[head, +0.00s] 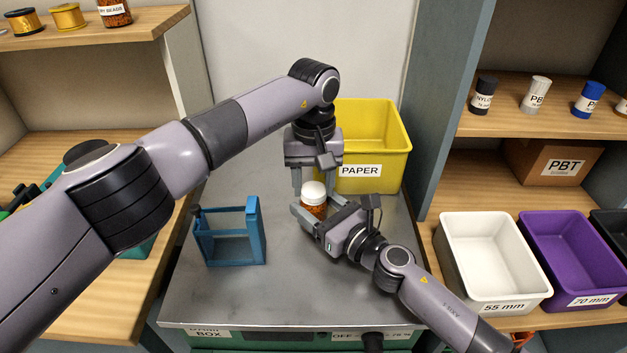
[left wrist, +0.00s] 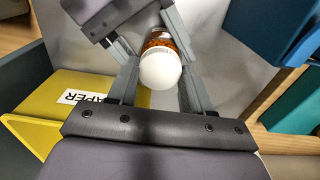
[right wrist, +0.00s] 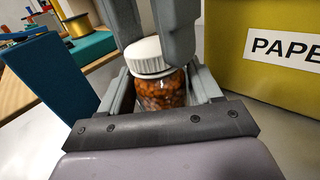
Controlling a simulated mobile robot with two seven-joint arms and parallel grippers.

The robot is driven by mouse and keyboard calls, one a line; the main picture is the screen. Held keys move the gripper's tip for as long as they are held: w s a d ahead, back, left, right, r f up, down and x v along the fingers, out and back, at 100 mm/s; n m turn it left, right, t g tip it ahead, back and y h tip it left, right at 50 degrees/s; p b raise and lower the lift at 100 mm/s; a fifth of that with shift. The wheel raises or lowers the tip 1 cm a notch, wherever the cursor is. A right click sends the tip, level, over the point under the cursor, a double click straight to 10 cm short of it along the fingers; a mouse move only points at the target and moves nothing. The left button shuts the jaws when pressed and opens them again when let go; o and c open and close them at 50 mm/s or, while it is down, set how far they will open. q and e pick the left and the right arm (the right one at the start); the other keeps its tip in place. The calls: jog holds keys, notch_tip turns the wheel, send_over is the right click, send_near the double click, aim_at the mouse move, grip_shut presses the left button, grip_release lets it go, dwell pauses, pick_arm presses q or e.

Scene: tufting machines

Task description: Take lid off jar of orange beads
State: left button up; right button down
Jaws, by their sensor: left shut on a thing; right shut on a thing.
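The jar of orange beads (head: 314,211) stands upright on the grey metal table, its white lid (head: 314,190) on top. My right gripper (head: 317,207) reaches in low from the right and is shut on the jar's body. In the right wrist view the beads (right wrist: 160,92) show through the clear wall. My left gripper (head: 312,188) points straight down from above, shut on the lid, with one finger on either side. The lid also shows from above in the left wrist view (left wrist: 160,69). The lid sits on the jar's mouth; no clear gap shows.
A yellow PAPER bin (head: 385,150) stands just behind the jar. A blue open frame (head: 258,232) stands to the left on the table (head: 290,295). White (head: 452,262) and purple (head: 540,262) bins are on the right shelf. The table's front is clear.

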pick_arm(q)
jog(key=n, duration=1.4)
jog(key=shift+r, duration=0.1)
jog(key=n, duration=1.2)
jog(key=shift+n, duration=0.4)
jog(key=n, duration=0.9)
jog(key=shift+s, duration=0.1)
jog(key=n, duration=0.6)
jog(key=shift+n, duration=0.3)
jog(key=n, duration=0.6)
jog(key=shift+d+r, duration=0.1)
jog(key=n, duration=0.5)
